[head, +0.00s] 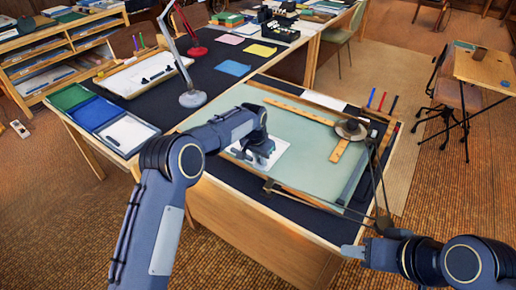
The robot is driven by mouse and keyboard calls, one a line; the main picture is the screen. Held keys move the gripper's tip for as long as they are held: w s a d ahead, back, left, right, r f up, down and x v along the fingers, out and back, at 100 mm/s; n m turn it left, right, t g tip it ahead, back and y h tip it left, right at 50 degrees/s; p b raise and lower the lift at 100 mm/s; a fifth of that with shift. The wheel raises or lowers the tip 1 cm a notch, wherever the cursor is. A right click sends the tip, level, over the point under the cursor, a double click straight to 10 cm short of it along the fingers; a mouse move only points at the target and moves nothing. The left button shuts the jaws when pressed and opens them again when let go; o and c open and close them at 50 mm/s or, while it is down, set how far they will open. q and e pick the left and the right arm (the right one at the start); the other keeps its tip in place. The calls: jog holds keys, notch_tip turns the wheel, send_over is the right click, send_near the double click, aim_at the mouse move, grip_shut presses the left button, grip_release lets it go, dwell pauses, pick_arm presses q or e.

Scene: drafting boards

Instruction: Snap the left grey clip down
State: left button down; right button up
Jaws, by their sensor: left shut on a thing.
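The drafting board (310,165) has a pale green surface with a wooden frame. A white sheet (272,164) lies on its left part. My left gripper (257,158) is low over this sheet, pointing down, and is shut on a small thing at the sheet. It looks like the left grey clip, but my fingers and wrist hide most of it, so I cannot tell whether it is up or down. My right gripper (352,251) is apart from the board, past its near right corner. Its fingers are too small and dark to read.
A red lamp (195,50), a grey lamp (193,98) and trays (97,113) stand on the dark desk behind.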

pick_arm(q)
jog(key=shift+w+d+f+g+y+p, duration=0.1)
jog(key=shift+w+d+g+y+p, duration=0.25)
jog(key=shift+g+p, duration=0.55)
jog(key=shift+a+p, duration=0.1)
jog(key=shift+p, duration=0.2)
jog(key=shift+f, duration=0.1)
jog(key=c, duration=1.4)
grip_release()
jog(key=shift+o, duration=0.2)
jog(key=shift+s+r+b, duration=0.1)
jog(key=shift+r+b, duration=0.3)
jog(key=shift+r, duration=3.55)
jog(key=shift+a, duration=0.1)
